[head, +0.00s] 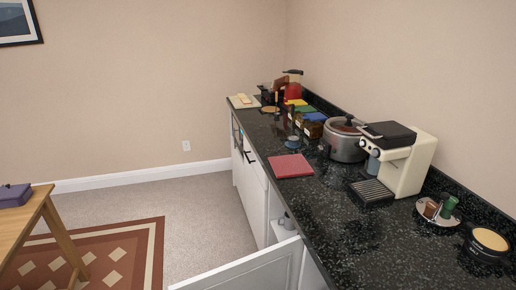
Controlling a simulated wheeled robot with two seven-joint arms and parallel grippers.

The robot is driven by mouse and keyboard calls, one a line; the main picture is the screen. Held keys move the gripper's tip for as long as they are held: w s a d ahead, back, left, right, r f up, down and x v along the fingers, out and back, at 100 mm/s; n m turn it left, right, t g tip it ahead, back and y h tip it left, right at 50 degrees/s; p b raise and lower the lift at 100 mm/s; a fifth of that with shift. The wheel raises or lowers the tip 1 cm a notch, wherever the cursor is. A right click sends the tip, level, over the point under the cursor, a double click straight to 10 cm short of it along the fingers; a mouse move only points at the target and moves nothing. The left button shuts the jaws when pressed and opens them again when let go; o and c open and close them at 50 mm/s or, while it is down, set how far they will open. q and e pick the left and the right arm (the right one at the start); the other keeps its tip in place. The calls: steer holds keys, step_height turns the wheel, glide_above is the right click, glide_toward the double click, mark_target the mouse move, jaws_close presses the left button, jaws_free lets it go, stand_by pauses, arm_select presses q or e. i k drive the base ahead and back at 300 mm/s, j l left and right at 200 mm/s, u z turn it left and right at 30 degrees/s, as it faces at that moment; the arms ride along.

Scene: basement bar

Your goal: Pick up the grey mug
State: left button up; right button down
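A small grey mug-like object (288,222) shows inside the open base cabinet below the counter, just above the open white door (250,268). It is partly cut off by the cabinet edges and too small to make out a handle. A small blue-grey cup-like item (292,142) stands on the dark counter, beyond the red mat. Neither of my grippers shows in the head view.
The black speckled counter (345,235) carries a red mat (291,166), a slow cooker (344,142), a cream coffee machine (411,166), a small tray (437,212) and a round tin (490,240). A wooden table (28,217) stands left.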

mark_target(288, 225)
steer(key=i+j+z, duration=0.15)
steer(key=j+z, duration=0.15)
steer(key=j, duration=0.25)
steer(key=i+j+z, duration=0.1)
steer(key=j+z, duration=0.15)
steer(key=j, duration=0.3)
steer(key=j+z, duration=0.3)
steer(key=j, duration=0.3)
steer(key=i, duration=0.05)
